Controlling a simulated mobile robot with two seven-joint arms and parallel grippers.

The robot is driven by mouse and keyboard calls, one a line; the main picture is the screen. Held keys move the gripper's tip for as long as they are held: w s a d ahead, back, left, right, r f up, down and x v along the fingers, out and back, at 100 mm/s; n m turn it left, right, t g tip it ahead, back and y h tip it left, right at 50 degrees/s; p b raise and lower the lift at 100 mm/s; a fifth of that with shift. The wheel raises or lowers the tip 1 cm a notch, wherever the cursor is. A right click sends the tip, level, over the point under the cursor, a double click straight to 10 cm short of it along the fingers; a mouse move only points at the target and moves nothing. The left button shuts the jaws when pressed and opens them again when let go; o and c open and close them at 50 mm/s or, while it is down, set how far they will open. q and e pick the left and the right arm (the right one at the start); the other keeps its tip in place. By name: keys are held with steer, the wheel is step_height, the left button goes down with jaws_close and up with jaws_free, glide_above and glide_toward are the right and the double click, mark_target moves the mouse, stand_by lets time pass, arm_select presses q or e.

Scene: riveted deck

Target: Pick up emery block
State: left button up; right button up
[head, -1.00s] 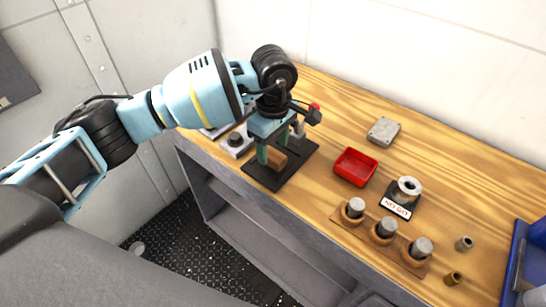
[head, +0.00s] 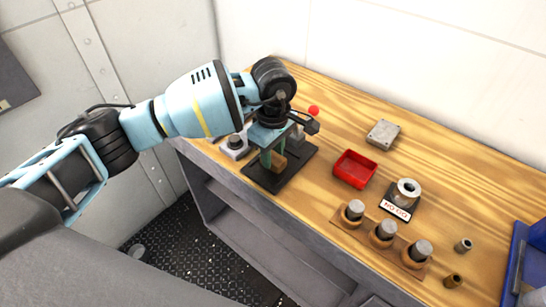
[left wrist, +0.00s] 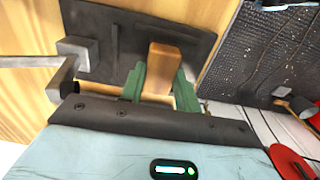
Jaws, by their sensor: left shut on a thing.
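The emery block is a small orange-brown block (head: 279,162) over the black base plate (head: 298,171) near the bench's front left edge. It also shows in the left wrist view (left wrist: 164,58). My left gripper (head: 273,155) reaches down from above, with its green fingers shut on the block, one on each side. In the left wrist view the fingers (left wrist: 160,85) hold the block's sides. Whether it touches the plate is unclear. My right gripper is not in view.
A red tray (head: 355,169), a grey metal block (head: 383,134) and a ring on a labelled stand (head: 405,194) lie to the right. A wooden holder (head: 349,223) carries dark-collared cylinders. A blue bin (head: 522,262) stands far right. Bare wood lies behind the red tray.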

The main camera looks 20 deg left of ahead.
mark_target(273, 156)
arm_select(q)
steer(key=shift+r, duration=0.1)
steer(key=shift+r, duration=0.45)
step_height(273, 156, up, 3)
steer(key=shift+f+b, duration=0.2)
steer(key=shift+b, duration=0.1)
steer(key=s+d+r, duration=0.1)
steer(key=s+d, duration=0.1)
steer(key=s, duration=1.4)
steer(key=shift+r, duration=0.15)
steer(key=shift+w, duration=0.1)
